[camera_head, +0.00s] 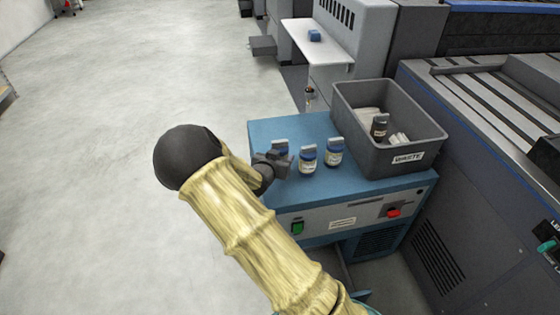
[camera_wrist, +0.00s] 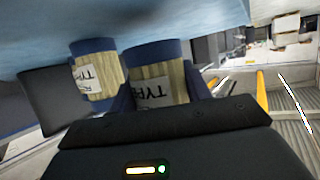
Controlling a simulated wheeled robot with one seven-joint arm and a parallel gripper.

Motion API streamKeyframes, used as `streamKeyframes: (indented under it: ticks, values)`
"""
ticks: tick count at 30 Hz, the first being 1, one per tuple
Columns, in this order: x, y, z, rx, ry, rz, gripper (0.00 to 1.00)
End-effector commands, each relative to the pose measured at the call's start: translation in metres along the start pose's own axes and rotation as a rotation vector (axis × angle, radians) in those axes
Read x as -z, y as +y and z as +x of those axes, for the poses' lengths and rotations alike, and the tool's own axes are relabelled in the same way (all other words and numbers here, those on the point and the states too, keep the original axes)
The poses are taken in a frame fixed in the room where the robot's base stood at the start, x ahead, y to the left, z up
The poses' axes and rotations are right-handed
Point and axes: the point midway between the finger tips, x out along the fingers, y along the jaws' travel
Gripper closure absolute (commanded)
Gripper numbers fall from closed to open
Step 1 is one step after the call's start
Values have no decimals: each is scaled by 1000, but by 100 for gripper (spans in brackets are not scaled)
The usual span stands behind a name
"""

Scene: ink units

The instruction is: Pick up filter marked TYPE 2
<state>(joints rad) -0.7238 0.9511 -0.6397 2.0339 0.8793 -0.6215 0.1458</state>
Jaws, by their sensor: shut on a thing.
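The held filter looks still at the cabinet top.
A grey bin marked WASTE (camera_head: 408,159) stands at the right of the cabinet top, with a dark bottle (camera_head: 379,126) and pale items inside. A large grey machine (camera_head: 450,190) is on the right. The floor (camera_head: 100,100) at left is clear.

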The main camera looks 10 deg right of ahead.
Motion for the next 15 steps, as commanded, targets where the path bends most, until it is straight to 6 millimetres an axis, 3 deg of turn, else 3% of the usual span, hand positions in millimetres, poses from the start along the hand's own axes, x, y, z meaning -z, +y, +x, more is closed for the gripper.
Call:
streamKeyframes:
  ticks: [3, 9, 15]
  values:
    - [28, -1, -12, 2, 3, 4, 77]
    - [61, 0, -25, 1, 3, 3, 77]
    - [70, 0, -29, 0, 1, 1, 77]
